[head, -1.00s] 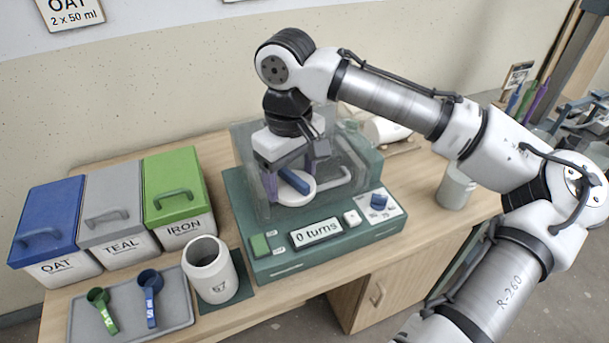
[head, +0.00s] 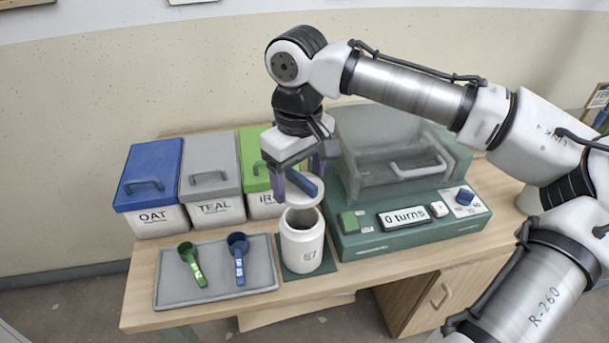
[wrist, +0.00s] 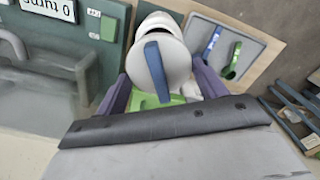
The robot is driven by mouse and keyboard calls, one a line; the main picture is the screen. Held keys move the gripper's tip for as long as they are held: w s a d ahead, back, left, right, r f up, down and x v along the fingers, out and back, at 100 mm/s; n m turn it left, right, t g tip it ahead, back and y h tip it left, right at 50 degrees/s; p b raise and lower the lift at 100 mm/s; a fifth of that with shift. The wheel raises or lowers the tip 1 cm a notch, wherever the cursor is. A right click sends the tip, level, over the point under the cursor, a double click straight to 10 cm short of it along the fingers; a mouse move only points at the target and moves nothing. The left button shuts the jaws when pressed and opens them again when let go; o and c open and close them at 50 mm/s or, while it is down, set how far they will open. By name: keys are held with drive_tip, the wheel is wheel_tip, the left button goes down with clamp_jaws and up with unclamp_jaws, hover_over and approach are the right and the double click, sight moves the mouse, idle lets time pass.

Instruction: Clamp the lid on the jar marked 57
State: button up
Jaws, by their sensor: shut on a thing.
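The white jar marked 57 (head: 303,246) stands upright and open on a dark green mat at the bench front. My gripper (head: 303,184) is shut on the blue bar handle of a round white lid (head: 313,193), and holds it above the jar's mouth, slightly toward the back. In the wrist view the lid (wrist: 172,70) lies between my purple fingers and covers much of the jar (wrist: 160,22). The lid looks apart from the jar in the head view.
The green machine (head: 360,240) reads "0 turns" and has a clear hood (head: 400,150); it stands right of the jar. A grey tray (head: 180,295) with a green scoop (head: 190,262) and a blue scoop (head: 239,258) lies left. OAT (head: 152,216), TEAL (head: 215,210) and IRON (head: 265,203) bins stand behind.

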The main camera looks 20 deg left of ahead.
sight(302, 215)
drive_tip(key=shift+f+b, duration=2.85)
drive_tip(key=shift+f, duration=0.1)
drive_tip(key=shift+p, duration=1.05)
drive_tip(key=shift+f, duration=0.5)
idle(0.3)
drive_tip(key=shift+m, duration=1.2)
drive_tip(key=shift+w+m+p, duration=0.1)
drive_tip(key=shift+m+p, duration=0.25)
drive_tip(key=shift+m, duration=0.55)
drive_tip(key=m+p, duration=0.1)
drive_tip(key=m, duration=0.2)
drive_tip(key=shift+d+p, duration=0.1)
drive_tip(key=shift+p, duration=0.25)
drive_tip(key=shift+f+m, duration=0.1)
drive_tip(key=shift+m, duration=0.4)
